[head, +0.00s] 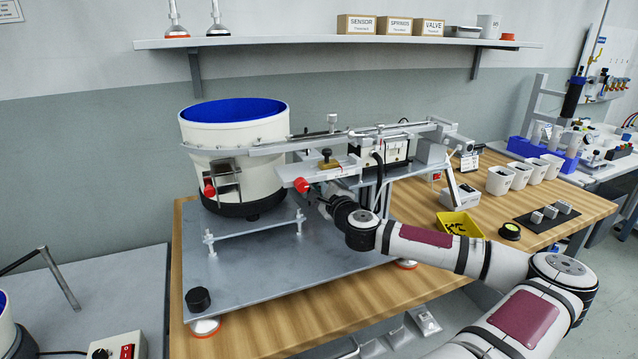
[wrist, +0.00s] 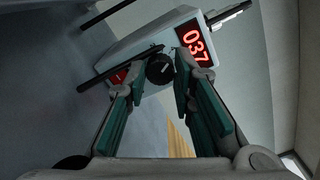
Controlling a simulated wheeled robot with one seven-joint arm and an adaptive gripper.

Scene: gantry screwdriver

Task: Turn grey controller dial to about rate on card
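The grey controller (wrist: 150,38) fills the top middle of the wrist view, tilted in the picture. Its red display (wrist: 194,43) appears to read 037. Its dark round dial (wrist: 160,70) with a pale pointer mark faces me. My gripper (wrist: 160,80) is open, with one teal-padded finger on each side of the dial; I cannot tell whether either touches it. In the head view my gripper (head: 322,203) is partly hidden under the feeder's rail, and the controller cannot be made out there. A small white card (head: 469,161) stands at the back right, its text unreadable.
A white bowl feeder (head: 235,150) with a blue inside stands on a metal plate (head: 290,262). A yellow tray (head: 458,225) and white cups (head: 508,180) are on the right. A dark bar (wrist: 112,72) crosses near the controller. Another switch box (head: 115,346) is at bottom left.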

